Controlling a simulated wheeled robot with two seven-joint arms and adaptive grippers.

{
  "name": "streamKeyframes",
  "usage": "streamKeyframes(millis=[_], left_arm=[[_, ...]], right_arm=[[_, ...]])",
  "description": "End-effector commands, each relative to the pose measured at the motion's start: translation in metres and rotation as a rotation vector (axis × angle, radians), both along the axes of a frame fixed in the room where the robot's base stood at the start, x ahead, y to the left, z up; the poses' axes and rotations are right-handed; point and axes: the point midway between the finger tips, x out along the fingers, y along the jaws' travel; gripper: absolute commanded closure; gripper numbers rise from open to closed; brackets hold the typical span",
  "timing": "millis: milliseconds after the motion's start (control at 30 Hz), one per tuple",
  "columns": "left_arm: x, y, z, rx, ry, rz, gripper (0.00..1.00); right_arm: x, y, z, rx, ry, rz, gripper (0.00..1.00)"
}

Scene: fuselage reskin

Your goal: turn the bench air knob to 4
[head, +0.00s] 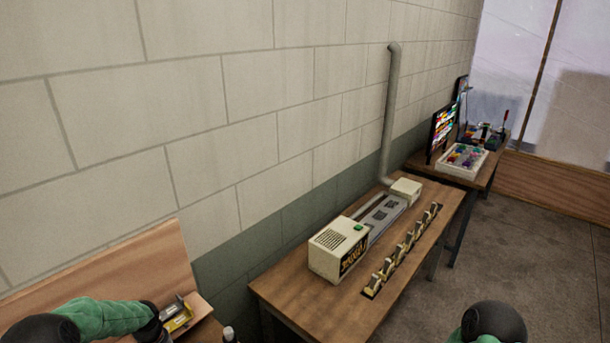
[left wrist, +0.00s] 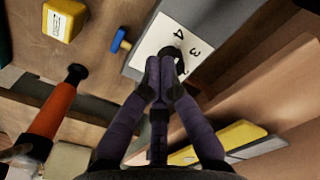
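The bench air knob (left wrist: 175,48) is a small dark knob on a white dial plate (left wrist: 148,52) in the left wrist view. The black numerals 4 and 3 show beside it, and another mark is partly hidden by a finger. My left gripper (left wrist: 166,66) has its purple fingers close together around the knob. The fingertips hide much of the knob, so its pointer cannot be read. In the head view my left gripper (head: 157,322) is at the lower left over the near bench. My right gripper is not in view; only part of my right arm shows.
In the left wrist view, an orange-handled tool (left wrist: 52,108), a yellow block (left wrist: 64,20), a blue knob (left wrist: 122,41) and a yellow bar (left wrist: 235,135) lie around the dial. In the head view, a cream machine (head: 340,248) stands on a wooden bench (head: 300,290) along the wall.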

Motion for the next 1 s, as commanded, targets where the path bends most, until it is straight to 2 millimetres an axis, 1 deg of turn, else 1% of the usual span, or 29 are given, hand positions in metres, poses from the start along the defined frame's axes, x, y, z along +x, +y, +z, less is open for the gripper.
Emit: streamKeyframes(millis=[33, 100, 200, 300, 1000], left_arm=[[-0.001, 0.0, -0.01, -0.001, 0.002, 0.0, 1.0], [0.0, 0.0, -0.019, 0.0, 0.001, 0.0, 1.0], [0.0, 0.0, -0.03, 0.0, 0.001, 0.0, 1.0], [0.0, 0.0, -0.036, 0.0, 0.001, 0.0, 1.0], [0.002, 0.001, -0.037, 0.001, -0.001, 0.0, 1.0]], right_arm=[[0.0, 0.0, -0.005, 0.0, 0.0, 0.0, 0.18], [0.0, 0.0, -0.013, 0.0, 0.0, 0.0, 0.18], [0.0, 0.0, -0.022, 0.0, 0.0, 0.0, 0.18], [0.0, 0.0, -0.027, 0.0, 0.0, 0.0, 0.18], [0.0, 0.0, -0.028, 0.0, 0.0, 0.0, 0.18]])
